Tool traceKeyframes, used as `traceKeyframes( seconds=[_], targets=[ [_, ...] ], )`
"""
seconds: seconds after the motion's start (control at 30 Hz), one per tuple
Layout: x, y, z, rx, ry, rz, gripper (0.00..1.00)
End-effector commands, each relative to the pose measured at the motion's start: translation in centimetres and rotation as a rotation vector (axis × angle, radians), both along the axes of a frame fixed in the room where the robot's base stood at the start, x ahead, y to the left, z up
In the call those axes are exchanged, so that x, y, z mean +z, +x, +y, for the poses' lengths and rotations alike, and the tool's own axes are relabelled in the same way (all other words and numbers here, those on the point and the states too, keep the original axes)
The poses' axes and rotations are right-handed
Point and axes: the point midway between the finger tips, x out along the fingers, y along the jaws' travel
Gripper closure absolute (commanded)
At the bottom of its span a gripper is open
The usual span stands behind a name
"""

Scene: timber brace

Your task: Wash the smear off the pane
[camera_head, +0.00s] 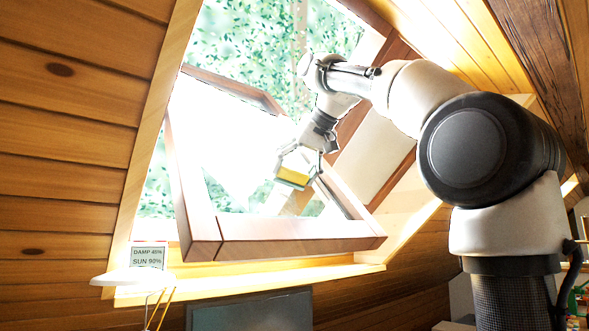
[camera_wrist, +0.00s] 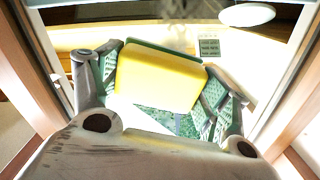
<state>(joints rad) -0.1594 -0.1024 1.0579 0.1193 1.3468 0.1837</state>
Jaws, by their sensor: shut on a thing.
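My gripper (camera_head: 296,170) is shut on a yellow sponge (camera_head: 292,176) with a green layer on one face. In the wrist view the sponge (camera_wrist: 160,78) sits between the two finger pads of the gripper (camera_wrist: 158,85). The pane (camera_head: 235,195) is the glass of a tilted, wood-framed roof window, washed out by glare. The sponge is in front of its lower right part; I cannot tell whether it touches the glass. A faint greyish smear (camera_wrist: 178,38) seems to show just beyond the sponge in the wrist view. Glare hides it in the head view.
The sash's thick lower rail (camera_head: 300,236) and side rails surround the pane. A sill (camera_head: 250,282) runs below. A small white round table (camera_head: 133,277) at the lower left stands by a sign (camera_head: 147,256) reading DAMP 40%, SUN 90%. A dark panel (camera_head: 250,312) is underneath.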

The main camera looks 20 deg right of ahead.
Motion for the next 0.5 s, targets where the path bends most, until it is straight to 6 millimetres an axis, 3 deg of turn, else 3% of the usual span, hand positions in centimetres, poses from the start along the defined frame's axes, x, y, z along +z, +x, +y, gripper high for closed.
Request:
traceKeyframes(
  seconds=[0.5],
  targets=[
    [-0.7, 0.75, 0.26, 0.0, 0.0, 0.0, 0.47]
  ],
)
